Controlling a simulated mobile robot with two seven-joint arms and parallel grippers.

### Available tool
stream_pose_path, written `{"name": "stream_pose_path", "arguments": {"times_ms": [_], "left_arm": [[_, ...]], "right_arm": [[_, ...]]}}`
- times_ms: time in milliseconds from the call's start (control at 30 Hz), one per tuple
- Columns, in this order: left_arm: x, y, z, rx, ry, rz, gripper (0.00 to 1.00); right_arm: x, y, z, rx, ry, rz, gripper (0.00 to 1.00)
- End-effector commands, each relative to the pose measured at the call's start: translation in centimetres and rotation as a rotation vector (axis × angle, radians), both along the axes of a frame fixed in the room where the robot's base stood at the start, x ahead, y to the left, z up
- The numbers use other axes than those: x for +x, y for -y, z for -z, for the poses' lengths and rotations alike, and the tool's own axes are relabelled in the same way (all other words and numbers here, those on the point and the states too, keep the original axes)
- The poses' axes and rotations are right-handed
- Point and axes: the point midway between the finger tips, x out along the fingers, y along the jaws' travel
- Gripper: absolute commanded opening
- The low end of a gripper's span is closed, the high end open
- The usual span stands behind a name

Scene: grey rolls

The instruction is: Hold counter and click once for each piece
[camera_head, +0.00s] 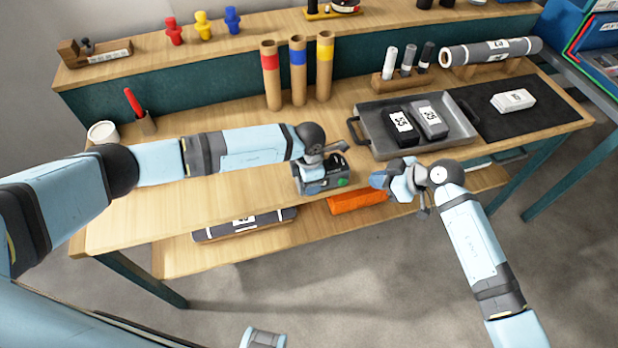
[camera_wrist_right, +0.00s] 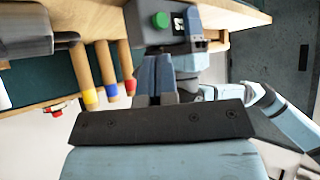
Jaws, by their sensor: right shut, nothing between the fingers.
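The counter (camera_head: 334,181) is a small grey box with a green button on the side facing my right gripper. It is at the front edge of the table; I cannot tell whether it touches the top. My left gripper (camera_head: 318,168) is on it from above and behind, its fingers partly hidden. My right gripper (camera_head: 376,180) is shut and empty, just right of the counter and pointing at it. In the right wrist view the shut fingertips (camera_wrist_right: 154,62) are close below the green button (camera_wrist_right: 160,20). Two dark labelled pieces (camera_head: 402,124) (camera_head: 431,120) lie in the grey tray (camera_head: 375,140).
A pale labelled piece (camera_head: 513,100) lies on the black mat (camera_head: 490,122) to the right. Cardboard tubes with coloured bands (camera_head: 298,75) stand behind the counter. A grey roll (camera_head: 490,52) lies at the back right. An orange object (camera_head: 357,201) is on the lower shelf.

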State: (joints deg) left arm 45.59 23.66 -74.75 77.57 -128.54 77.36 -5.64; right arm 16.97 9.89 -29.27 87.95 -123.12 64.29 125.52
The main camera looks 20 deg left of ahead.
Motion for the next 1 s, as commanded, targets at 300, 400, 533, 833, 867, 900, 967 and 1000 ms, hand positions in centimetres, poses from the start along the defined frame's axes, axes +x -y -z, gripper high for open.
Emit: {"name": "stream_pose_path", "arguments": {"times_ms": [300, 400, 533, 833, 867, 900, 967, 1000], "left_arm": [[0.0, 0.0, 0.0, -0.001, 0.001, 0.0, 0.26], [0.0, 0.0, 0.0, -0.001, 0.001, 0.0, 0.26], [0.0, 0.0, 0.0, -0.001, 0.001, 0.0, 0.26], [0.0, 0.0, 0.0, -0.001, 0.001, 0.0, 0.26], [0.0, 0.0, 0.0, -0.001, 0.001, 0.0, 0.26], [0.0, 0.0, 0.0, -0.001, 0.001, 0.0, 0.26], [0.0, 0.0, 0.0, -0.001, 0.001, 0.0, 0.26], [0.0, 0.0, 0.0, -0.001, 0.001, 0.0, 0.26]], "right_arm": [[0.0, 0.0, 0.0, 0.0, 0.0, 0.0, 0.0], [-0.1, 0.0, 0.0, 0.001, -0.001, 0.001, 0.0], [-1.4, -0.1, 1.5, 0.028, -0.021, 0.032, 0.0], [-8.0, -0.9, 6.5, 0.188, -0.114, 0.211, 0.0], [-8.4, -0.9, 6.7, 0.198, -0.119, 0.224, 0.0], [-8.8, -0.9, 7.0, 0.209, -0.126, 0.237, 0.0], [-9.2, -1.0, 7.2, 0.22, -0.133, 0.25, 0.0], [-9.3, -1.0, 7.2, 0.224, -0.135, 0.254, 0.0]]}}
